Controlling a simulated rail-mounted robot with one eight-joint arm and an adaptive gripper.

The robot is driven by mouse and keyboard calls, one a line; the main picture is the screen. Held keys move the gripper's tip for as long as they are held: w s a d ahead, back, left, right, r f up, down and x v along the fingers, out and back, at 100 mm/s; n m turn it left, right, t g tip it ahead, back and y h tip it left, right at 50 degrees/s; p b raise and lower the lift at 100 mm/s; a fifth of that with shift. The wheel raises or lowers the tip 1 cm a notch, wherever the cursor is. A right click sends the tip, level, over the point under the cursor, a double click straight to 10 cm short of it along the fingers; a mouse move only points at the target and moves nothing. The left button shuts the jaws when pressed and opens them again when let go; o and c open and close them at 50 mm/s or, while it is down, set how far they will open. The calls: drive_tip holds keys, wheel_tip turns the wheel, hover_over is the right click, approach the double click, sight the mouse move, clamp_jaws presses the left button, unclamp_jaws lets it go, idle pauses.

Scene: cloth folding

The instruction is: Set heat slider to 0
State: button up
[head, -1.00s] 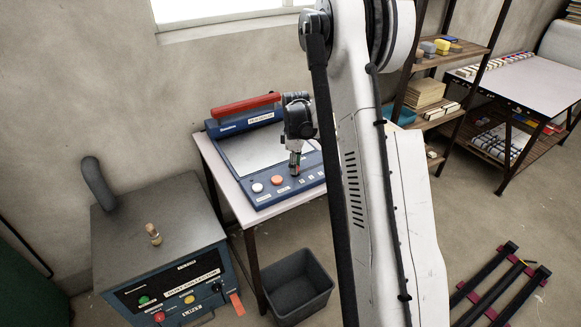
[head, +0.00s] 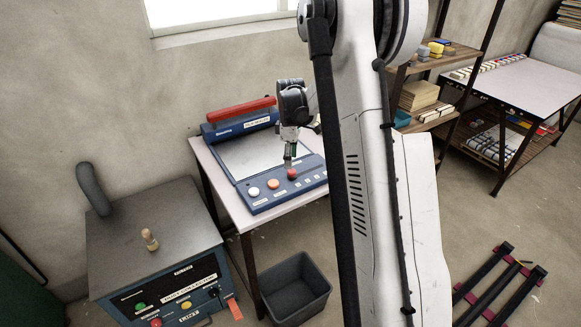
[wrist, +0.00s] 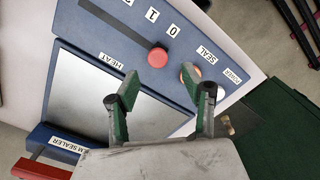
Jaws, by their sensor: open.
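The blue sealer (head: 262,190) lies on a small table. In the wrist view its control panel (wrist: 120,42) shows a dark slider slot beside labels 2, 1 and 0, with a HEAT label at its other side. A red slider knob (wrist: 158,57) stands near the slot's end by the 0 label; the knob hides that end, so its exact setting is unclear. The knob also shows in the head view (head: 292,173). My gripper (wrist: 158,88) is open and empty, its green-padded fingers apart from the knob. In the head view my gripper (head: 290,161) is just above the knob.
An orange button (wrist: 190,73) by the SEAL label partly hides behind my right finger. A white button (head: 254,191) is farther left. The red sealer handle (head: 241,109) is at the back. A dust collector (head: 155,250) and a grey bin (head: 296,287) stand nearby.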

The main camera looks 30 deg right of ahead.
sight(290, 172)
wheel_tip(290, 172, up, 7)
drive_tip(key=shift+f, duration=0.15)
idle(0.4)
drive_tip(key=shift+a, duration=0.1)
drive_tip(key=s+a+r+m+t, duration=0.3)
drive_tip(key=s+a+r+m, duration=0.1)
drive_tip(key=s+a+r, duration=1.1)
drive_tip(key=s+a+f+m+t, duration=0.1)
drive_tip(key=s+a+m+t, duration=0.1)
drive_tip(key=s+a, duration=0.3)
drive_tip(key=s+a+f+m+t, duration=0.2)
drive_tip(key=s+a, duration=0.3)
drive_tip(key=s, duration=0.4)
drive_tip(key=shift+s+m, duration=0.3)
drive_tip(key=shift+s, duration=0.1)
